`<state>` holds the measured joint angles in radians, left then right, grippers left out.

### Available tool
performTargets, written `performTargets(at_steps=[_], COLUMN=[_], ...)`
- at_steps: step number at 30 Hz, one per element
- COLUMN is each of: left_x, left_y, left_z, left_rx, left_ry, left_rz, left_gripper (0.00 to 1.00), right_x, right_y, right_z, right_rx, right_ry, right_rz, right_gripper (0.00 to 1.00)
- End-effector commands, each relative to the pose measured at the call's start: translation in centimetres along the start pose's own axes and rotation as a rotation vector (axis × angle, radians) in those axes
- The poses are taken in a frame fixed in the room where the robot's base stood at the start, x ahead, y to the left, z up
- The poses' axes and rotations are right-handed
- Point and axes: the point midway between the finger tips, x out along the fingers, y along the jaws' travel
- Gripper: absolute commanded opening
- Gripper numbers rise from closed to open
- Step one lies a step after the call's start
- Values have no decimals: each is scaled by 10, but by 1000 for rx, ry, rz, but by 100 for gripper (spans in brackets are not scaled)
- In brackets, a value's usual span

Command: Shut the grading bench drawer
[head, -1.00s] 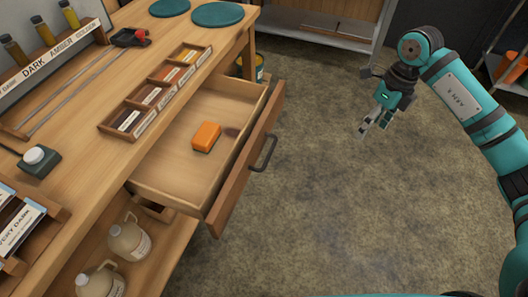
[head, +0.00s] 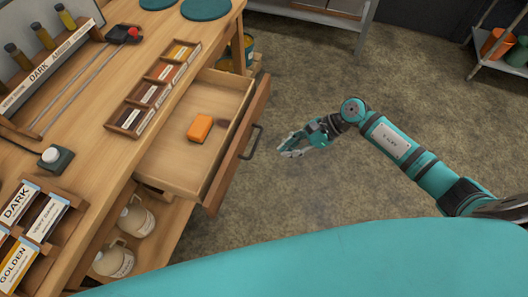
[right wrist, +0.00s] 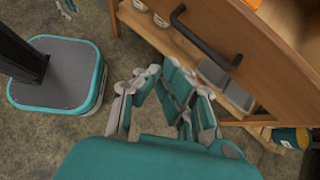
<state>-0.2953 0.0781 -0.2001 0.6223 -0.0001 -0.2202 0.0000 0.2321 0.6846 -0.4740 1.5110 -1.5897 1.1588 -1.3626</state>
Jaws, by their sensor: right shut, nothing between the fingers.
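The grading bench drawer (head: 198,165) is pulled out from the bench (head: 95,150) in the head view. Its wooden front (head: 237,145) carries a dark bar handle (head: 252,143), and an orange block (head: 200,128) lies inside. My right gripper (head: 288,152) is shut and empty, to the right of the handle and apart from it. In the right wrist view its fingers (right wrist: 167,88) show below the drawer front (right wrist: 245,55) and its handle (right wrist: 207,38). A small grey jointed part at that view's top left edge may be my left gripper (right wrist: 65,8); its fingers are unclear.
Sample boxes (head: 155,88) stand on the bench top beside the drawer. Jugs (head: 125,235) stand on the shelf below. A bucket (head: 247,48) is by the bench's far leg. The floor (head: 320,90) right of the drawer is clear.

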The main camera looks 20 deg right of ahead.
Motion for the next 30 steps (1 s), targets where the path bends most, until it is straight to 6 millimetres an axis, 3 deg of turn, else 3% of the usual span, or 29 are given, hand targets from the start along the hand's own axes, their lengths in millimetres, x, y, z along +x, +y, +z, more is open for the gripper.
performTargets(at_steps=[6, 12, 30], left_x=[-18, -33, -32], left_y=[0, 0, -1], left_z=[-1, -1, 3], left_rx=[0, 0, 1], left_ry=[0, -3, -8], left_rz=[0, 0, -1], left_gripper=[34, 34, 34], right_x=[43, 60, 70], right_y=[0, 0, -2], right_z=[6, 26, 30], right_rx=[2, 1, -1], right_ry=[-2, -1, 2], right_rz=[1, 1, 0], right_gripper=[0, 0, 0])
